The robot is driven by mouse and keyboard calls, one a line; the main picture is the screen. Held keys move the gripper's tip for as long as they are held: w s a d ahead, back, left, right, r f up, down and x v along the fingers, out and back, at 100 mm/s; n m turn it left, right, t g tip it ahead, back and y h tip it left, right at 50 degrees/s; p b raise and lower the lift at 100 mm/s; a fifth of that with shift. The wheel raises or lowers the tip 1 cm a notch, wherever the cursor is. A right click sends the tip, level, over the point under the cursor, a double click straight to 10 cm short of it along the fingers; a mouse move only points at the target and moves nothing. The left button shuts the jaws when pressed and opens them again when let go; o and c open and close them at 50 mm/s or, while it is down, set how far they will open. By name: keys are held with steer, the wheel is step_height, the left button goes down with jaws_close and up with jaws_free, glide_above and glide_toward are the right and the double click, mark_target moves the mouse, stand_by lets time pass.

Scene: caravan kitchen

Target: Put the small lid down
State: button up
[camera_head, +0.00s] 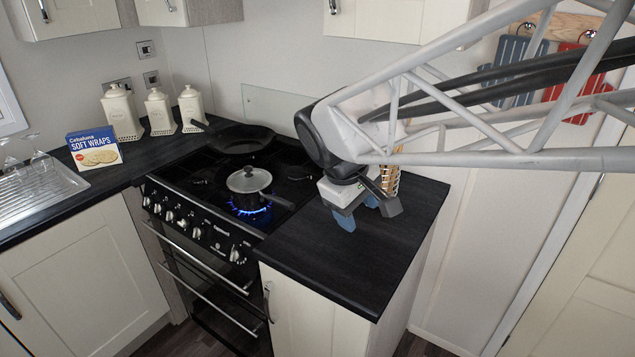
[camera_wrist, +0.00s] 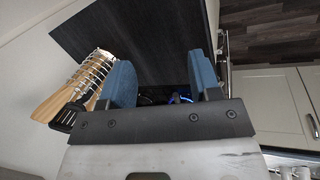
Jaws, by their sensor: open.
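A small round lid (camera_head: 249,179) with a dark knob lies on top of a dark saucepan (camera_head: 247,200) on the hob. It looks level, though its fit on the rim is too small to tell exactly. A blue flame burns under the saucepan. My gripper (camera_head: 362,210) is over the dark worktop (camera_head: 360,255) to the right of the hob, apart from the lid. Its blue-tipped fingers are open and nothing is between them. In the wrist view my gripper (camera_wrist: 163,82) also shows spread fingers, with the hob and blue flame partly visible beyond; the lid cannot be made out there.
A wire utensil holder (camera_wrist: 97,72) with wooden utensils stands close beside my gripper. A frying pan (camera_head: 241,139) sits at the back of the hob. Canisters (camera_head: 122,113) and a wraps box (camera_head: 94,149) stand on the left worktop. The right worktop's front is clear.

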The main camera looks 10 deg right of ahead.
steer(key=s+f+m+y, duration=0.1)
steer(key=s+m, duration=0.2)
steer(key=s, duration=0.4)
steer(key=s+d+f+m+t+y, duration=0.1)
steer(key=s+f+m+y, duration=0.1)
steer(key=s, duration=0.4)
steer(key=shift+s+m, duration=0.4)
steer(key=shift+m, duration=0.3)
